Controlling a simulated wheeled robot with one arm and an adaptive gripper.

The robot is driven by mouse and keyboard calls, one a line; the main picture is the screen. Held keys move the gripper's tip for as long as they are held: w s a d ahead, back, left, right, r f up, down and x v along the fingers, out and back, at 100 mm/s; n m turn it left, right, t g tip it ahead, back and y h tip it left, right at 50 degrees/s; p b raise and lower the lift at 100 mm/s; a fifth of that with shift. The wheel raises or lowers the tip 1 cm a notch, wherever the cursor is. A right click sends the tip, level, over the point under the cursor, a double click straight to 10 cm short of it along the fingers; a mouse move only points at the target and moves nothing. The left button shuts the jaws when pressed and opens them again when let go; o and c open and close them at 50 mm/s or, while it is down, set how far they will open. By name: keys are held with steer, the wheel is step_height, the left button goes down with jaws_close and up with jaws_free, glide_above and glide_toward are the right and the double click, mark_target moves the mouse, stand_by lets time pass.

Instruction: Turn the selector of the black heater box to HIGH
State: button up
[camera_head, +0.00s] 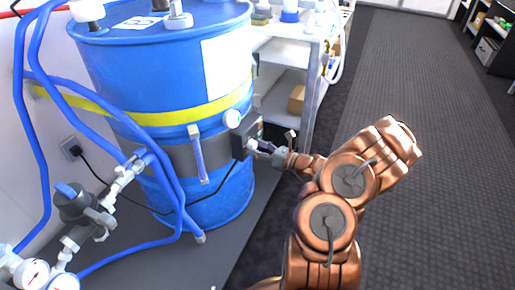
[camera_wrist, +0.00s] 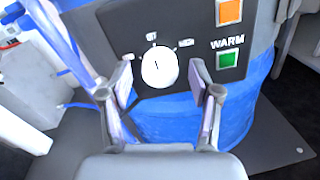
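The black heater box (camera_head: 243,138) is strapped to the blue drum, and its face fills the upper part of the wrist view (camera_wrist: 105,28). The selector is a round white knob (camera_wrist: 160,70) with a short dark mark pointing roughly up. Small white labels sit around its upper side, too small to read. My gripper (camera_wrist: 162,80) is open, with one finger on each side of the knob; I cannot tell whether either touches it. In the head view my gripper (camera_head: 257,148) is at the box's face and hides the knob.
An orange square (camera_wrist: 229,12) and a green square (camera_wrist: 228,60) marked WARM are right of the knob. The blue drum (camera_head: 215,195) stands behind the box. Blue hoses (camera_head: 150,120) and valves (camera_head: 85,210) are at left. A white shelf (camera_head: 285,55) stands behind; the right floor is clear.

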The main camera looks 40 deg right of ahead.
steer(key=c, duration=1)
steer(key=shift+c, duration=0.2)
steer(key=shift+r+m+p, duration=0.15)
steer(key=shift+m+p, duration=0.15)
steer(key=shift+p, duration=0.65)
steer(key=shift+a+r+m+p, duration=0.15)
steer(key=shift+m+p, duration=0.45)
steer(key=shift+p, duration=0.55)
steer(key=m+p, duration=0.2)
steer(key=p, duration=0.1)
steer(key=m+p, duration=0.2)
steer(key=m, duration=0.2)
steer(key=m+p, duration=0.1)
steer(key=m, duration=0.3)
steer(key=shift+f, duration=0.25)
